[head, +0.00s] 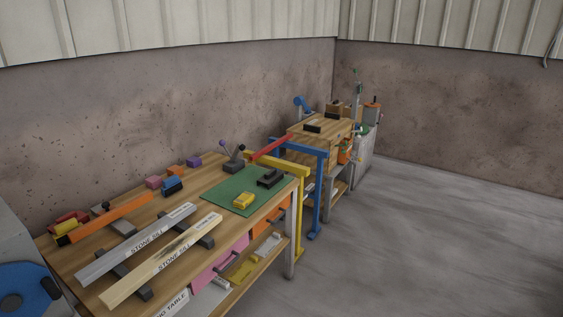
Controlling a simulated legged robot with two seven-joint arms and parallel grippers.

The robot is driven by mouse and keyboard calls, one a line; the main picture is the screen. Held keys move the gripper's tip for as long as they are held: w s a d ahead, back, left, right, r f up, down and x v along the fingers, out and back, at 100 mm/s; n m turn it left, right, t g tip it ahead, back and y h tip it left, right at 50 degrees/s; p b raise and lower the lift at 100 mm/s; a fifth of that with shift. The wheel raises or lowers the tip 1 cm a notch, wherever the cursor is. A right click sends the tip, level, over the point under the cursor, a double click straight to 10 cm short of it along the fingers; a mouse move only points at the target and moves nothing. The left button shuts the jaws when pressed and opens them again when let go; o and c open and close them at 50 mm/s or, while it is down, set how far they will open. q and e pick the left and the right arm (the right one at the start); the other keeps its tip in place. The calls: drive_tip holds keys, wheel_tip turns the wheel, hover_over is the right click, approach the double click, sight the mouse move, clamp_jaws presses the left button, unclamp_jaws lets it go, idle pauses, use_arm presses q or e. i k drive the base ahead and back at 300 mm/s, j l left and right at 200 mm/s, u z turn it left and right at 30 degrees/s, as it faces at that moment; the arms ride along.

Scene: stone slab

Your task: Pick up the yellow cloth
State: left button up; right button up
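Several yellow things show in the head view, and I cannot tell for certain which is the cloth. A small yellow item (244,201) lies on the green mat (222,201) near the front edge of the workbench. A flat yellow item (243,269) lies on the shelf under the bench, beside a pink one (213,266). Neither of my grippers is in view.
Two long stone sill pieces (178,245) lie on dark supports on the wooden workbench (75,245). A black item (270,178) is on the mat. Yellow (302,215) and blue (318,195) frames stand at the bench's far end. The grey floor (430,235) at right is clear.

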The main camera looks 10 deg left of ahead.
sight(245, 199)
drive_tip(key=i+l, duration=0.1)
drive_tip(key=i, duration=1.2)
drive_tip(key=i+u, duration=0.25)
drive_tip(key=u, duration=0.15)
drive_tip(key=i+u, duration=0.2)
drive_tip(key=u, duration=0.2)
drive_tip(key=i+l+u, duration=0.15)
drive_tip(key=u, duration=0.25)
drive_tip(key=i+l+u, duration=0.25)
drive_tip(key=u, duration=0.15)
drive_tip(key=i+l+u, duration=0.15)
drive_tip(key=i+u, duration=0.25)
drive_tip(key=i+l+u, duration=0.2)
drive_tip(key=u, duration=0.2)
